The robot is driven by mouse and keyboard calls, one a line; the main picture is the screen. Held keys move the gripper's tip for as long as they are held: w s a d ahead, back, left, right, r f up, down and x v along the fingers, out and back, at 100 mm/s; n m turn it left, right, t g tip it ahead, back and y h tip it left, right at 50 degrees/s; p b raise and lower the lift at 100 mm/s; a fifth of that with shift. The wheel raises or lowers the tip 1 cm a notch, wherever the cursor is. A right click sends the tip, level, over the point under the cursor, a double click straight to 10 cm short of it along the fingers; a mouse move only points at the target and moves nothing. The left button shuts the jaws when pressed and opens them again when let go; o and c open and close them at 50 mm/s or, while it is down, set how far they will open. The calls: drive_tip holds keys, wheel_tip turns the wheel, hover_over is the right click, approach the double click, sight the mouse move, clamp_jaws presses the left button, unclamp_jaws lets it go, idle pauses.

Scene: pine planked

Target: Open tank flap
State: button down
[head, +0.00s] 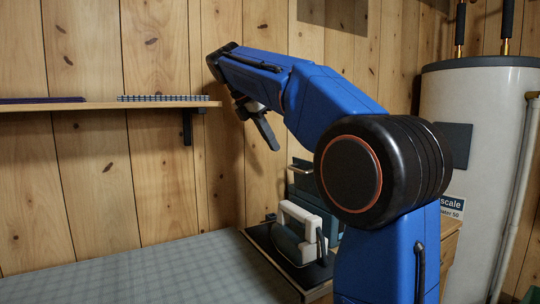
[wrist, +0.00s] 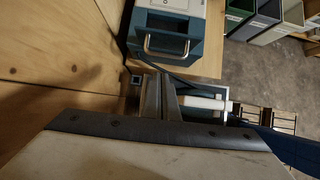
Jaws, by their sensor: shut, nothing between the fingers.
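I cannot tell for sure which part is the tank flap. A small white and grey-teal appliance (head: 300,232) with a thick white handle sits on a dark base below my gripper in the head view. Part of a white bar and teal body (wrist: 207,103) shows just beyond the fingers in the wrist view, partly hidden by them. My gripper (head: 268,133) is shut and empty, pointing down above and left of the appliance, apart from it. Its fingers (wrist: 160,98) are together in the wrist view.
A teal box (wrist: 165,30) with a metal handle stands near the plank wall. A white cylindrical tank (head: 470,190) with a dark square panel stands right.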

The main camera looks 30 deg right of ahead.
drive_tip(key=x, duration=0.9)
drive_tip(key=shift+f, duration=0.1)
drive_tip(key=shift+w+d+r, duration=0.1)
drive_tip(key=shift+d+r, duration=0.75)
drive_tip(key=shift+d, duration=0.3)
